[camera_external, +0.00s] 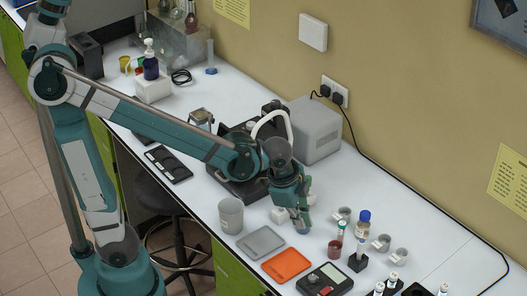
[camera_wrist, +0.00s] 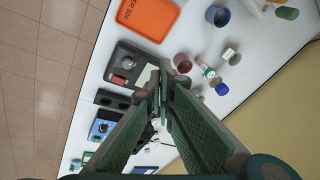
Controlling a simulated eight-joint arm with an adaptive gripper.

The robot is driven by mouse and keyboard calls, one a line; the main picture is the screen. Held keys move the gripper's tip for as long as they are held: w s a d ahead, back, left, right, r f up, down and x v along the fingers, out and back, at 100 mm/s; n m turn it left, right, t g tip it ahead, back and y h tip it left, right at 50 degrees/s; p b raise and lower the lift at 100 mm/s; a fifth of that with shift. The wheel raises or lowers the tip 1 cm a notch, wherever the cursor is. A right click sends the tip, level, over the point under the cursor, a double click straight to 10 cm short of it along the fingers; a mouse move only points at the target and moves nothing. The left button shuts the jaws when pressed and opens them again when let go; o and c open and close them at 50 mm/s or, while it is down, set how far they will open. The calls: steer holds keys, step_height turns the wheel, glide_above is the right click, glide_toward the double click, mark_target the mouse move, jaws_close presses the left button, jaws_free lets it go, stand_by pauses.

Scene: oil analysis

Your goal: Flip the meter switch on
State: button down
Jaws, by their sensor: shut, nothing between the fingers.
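The meter is probably the dark box (camera_external: 325,281) with a pale display near the front edge of the bench. In the wrist view the dark box (camera_wrist: 128,66) shows a red switch (camera_wrist: 118,80), a black knob and a pale display partly behind my fingertips. I cannot tell whether the switch is on or off. My gripper (camera_external: 303,229) is shut and empty, pointing down above the bench, behind and left of the meter in the outside view. Its fingers also fill the middle of the wrist view (camera_wrist: 164,68).
An orange tray (camera_external: 287,265) and a grey tray (camera_external: 261,242) lie left of the meter. A red-brown cup (camera_external: 334,249), a blue-capped bottle (camera_external: 362,223) and vials in dark holders stand close to it. A grey beaker (camera_external: 231,215) stands near the front edge.

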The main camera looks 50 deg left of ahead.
mark_target(329, 289)
steer(key=s+d+f+m+g+p, duration=0.1)
steer(key=d+m+p, duration=0.4)
steer(key=d, duration=0.9)
steer(key=shift+s+d+f+m+y+p, duration=0.3)
steer(key=shift+s+f+m+y+p, duration=0.1)
steer(key=shift+f+m, duration=0.15)
steer(key=shift+w+f, duration=0.1)
steer(key=shift+f, duration=0.05)
steer(key=shift+w+f, duration=0.3)
steer(key=shift+f, duration=1.95)
steer(key=shift+w+f, duration=0.35)
steer(key=shift+f, duration=1.95)
steer(key=shift+w+f, duration=0.3)
steer(key=shift+f, duration=1.95)
steer(key=shift+f, duration=0.1)
steer(key=shift+w+f+g+b, duration=0.25)
steer(key=shift+f+g+b, duration=0.1)
steer(key=shift+g+b, duration=0.35)
steer(key=shift+s, duration=0.1)
steer(key=shift+s+r, duration=0.15)
steer(key=shift+s, duration=0.1)
steer(key=shift+s+r, duration=0.15)
steer(key=shift+s, duration=0.3)
